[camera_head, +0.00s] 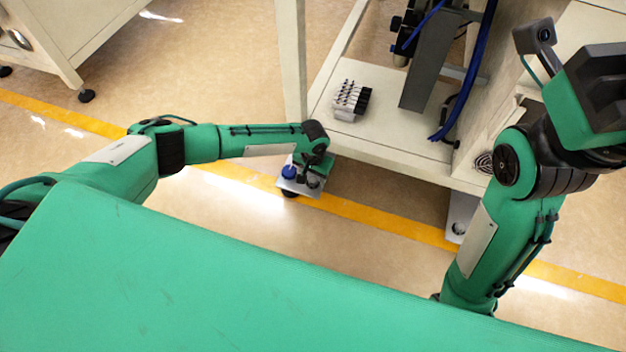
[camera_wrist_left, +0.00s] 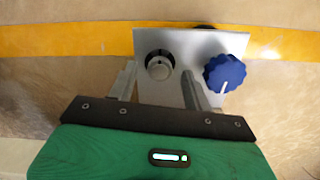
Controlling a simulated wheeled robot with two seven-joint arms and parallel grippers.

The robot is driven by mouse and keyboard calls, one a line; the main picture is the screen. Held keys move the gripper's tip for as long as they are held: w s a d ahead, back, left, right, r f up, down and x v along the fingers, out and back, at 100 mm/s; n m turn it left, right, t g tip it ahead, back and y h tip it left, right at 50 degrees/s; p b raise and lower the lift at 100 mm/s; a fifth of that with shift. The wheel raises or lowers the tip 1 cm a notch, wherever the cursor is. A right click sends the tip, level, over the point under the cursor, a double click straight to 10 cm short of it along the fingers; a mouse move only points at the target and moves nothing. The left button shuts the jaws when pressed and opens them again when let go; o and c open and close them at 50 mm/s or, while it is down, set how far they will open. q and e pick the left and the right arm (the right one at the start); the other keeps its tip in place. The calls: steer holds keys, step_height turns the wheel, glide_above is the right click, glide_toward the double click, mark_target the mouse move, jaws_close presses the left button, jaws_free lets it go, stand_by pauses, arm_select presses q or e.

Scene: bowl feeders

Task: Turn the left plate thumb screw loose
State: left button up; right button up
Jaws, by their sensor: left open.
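A small light-grey plate (camera_wrist_left: 180,42) carries a blue lobed knob (camera_wrist_left: 224,73) with a white mark on its right part. A round silver knob (camera_wrist_left: 159,66) with a dark ring sits on its left part. I cannot tell which is the thumb screw. My left gripper (camera_wrist_left: 159,76) is open, its fingers over the plate either side of the silver knob; contact is unclear. The blue knob is outside the right finger. In the head view, my left gripper (camera_head: 306,175) partly hides the plate (camera_head: 298,190); the blue knob (camera_head: 289,171) shows. My right gripper's fingers are unclear in the head view.
A light-framed machine stand (camera_head: 400,155) rises behind and right of the plate. On its shelf are a small block with dark pins (camera_head: 350,98) and a grey upright (camera_head: 425,75) with blue hoses. A yellow floor stripe (camera_head: 375,219) passes below.

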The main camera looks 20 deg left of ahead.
arm_select(q)
steer(key=shift+f, duration=0.4)
